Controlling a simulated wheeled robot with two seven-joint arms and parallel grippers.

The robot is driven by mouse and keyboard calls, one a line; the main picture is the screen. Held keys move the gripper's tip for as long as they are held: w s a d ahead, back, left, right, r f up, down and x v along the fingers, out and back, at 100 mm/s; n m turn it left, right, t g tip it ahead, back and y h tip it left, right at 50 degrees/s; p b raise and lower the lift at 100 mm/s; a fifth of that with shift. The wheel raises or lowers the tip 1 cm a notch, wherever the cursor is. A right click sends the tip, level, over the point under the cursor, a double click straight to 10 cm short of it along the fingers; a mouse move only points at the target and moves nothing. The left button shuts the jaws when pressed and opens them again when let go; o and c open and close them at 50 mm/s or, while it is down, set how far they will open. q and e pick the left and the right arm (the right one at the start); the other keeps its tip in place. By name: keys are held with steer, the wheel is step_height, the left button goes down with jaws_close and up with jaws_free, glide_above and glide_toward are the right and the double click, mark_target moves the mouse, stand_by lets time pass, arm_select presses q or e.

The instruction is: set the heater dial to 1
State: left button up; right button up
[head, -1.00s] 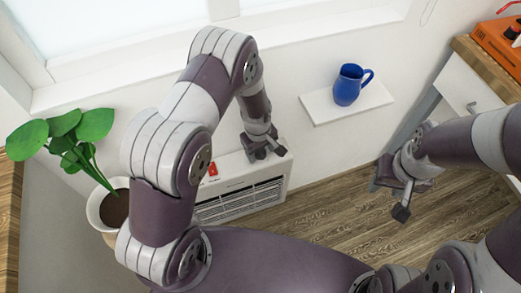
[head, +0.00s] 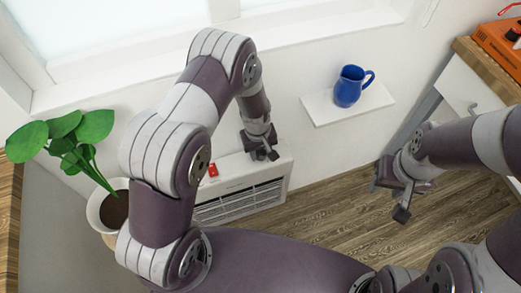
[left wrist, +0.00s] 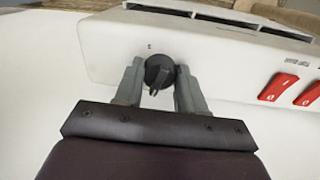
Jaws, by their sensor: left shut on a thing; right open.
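The white heater (head: 240,200) stands low against the wall in the head view. Its dark round dial (left wrist: 159,72) shows in the left wrist view on the white casing (left wrist: 220,62), with a pointer-like notch toward the bottom of the picture. A small mark is on the casing above it, too small to read surely. My left gripper (head: 264,155) is at the heater's top right end, shut on the dial, with one finger on each side in the left wrist view (left wrist: 160,78). The dial is hidden in the head view. My right gripper (head: 402,200) is open and empty over the floor.
Red switches (left wrist: 279,86) sit on the heater right of the dial in the wrist view. A blue jug (head: 348,88) stands on a white wall shelf (head: 320,108). A potted plant (head: 115,208) is at left. A wood-topped cabinet (head: 465,85) is at right.

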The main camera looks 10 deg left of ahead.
mark_target(258, 153)
arm_select(q)
steer(key=m, duration=0.5)
steer(key=shift+m, duration=0.4)
steer(key=shift+a, duration=0.1)
stand_by(0.3)
steer(key=o, duration=1.1)
steer(key=shift+c, duration=0.2)
steer(key=shift+r, duration=0.1)
step_height(258, 153, up, 13)
steer(key=p, duration=0.2)
steer(key=shift+a+f, duration=0.2)
steer(key=shift+a, duration=0.15)
